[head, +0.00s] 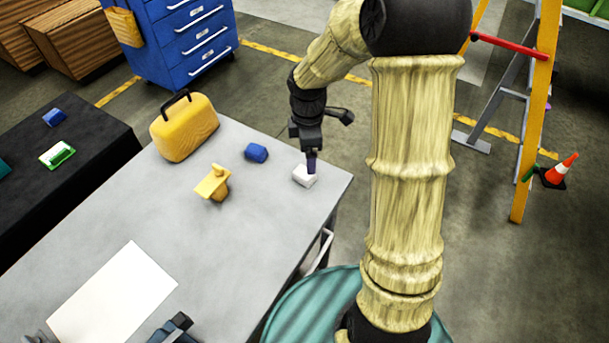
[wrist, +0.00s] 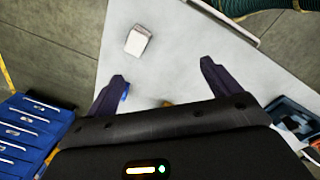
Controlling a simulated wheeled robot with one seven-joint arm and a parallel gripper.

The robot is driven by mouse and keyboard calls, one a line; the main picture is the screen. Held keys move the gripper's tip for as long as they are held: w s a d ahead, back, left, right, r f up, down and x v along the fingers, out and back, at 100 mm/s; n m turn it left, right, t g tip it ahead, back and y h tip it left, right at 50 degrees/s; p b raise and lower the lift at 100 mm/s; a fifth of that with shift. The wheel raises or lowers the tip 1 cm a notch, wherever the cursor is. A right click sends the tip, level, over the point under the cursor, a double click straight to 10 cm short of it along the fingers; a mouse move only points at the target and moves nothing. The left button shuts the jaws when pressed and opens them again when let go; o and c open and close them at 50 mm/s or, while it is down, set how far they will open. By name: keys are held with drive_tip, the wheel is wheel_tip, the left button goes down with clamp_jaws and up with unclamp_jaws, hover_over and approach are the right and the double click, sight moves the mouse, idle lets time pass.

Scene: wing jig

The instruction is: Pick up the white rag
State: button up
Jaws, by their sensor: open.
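The white rag (head: 305,176) is a small folded white block lying on the grey table (head: 250,210), near its far right corner in the head view. It also shows in the wrist view (wrist: 138,41), ahead of the fingers and toward the left one. My gripper (head: 311,168) points down at the rag in the head view, and a finger overlaps it there. In the wrist view my gripper (wrist: 162,78) is open, with nothing between the fingertips. The rag is not between them. I cannot tell the exact height above the table.
A blue block (head: 256,153), a yellow tool-like object (head: 213,184) and a yellow case (head: 184,128) stand left of the rag. A white sheet (head: 112,298) lies at the table's near left. A blue drawer cabinet (head: 185,40) and an orange ladder (head: 537,110) stand beyond.

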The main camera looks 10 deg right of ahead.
drive_tip(key=w+f+n, duration=0.2)
drive_tip(key=w+n, duration=0.5)
drive_tip(key=n, duration=0.2)
drive_tip(key=shift+w+d+f+g, duration=0.35)
drive_tip(key=shift+w+d+g, duration=0.05)
drive_tip(key=shift+f, duration=0.15)
drive_tip(key=p, duration=0.2)
hover_over(305, 172)
wheel_tip(305, 172, down, 12)
drive_tip(key=shift+a, duration=0.15)
drive_tip(key=shift+s+f+p, duration=0.1)
drive_tip(key=shift+f+p, duration=0.55)
drive_tip(key=shift+f, duration=1.95)
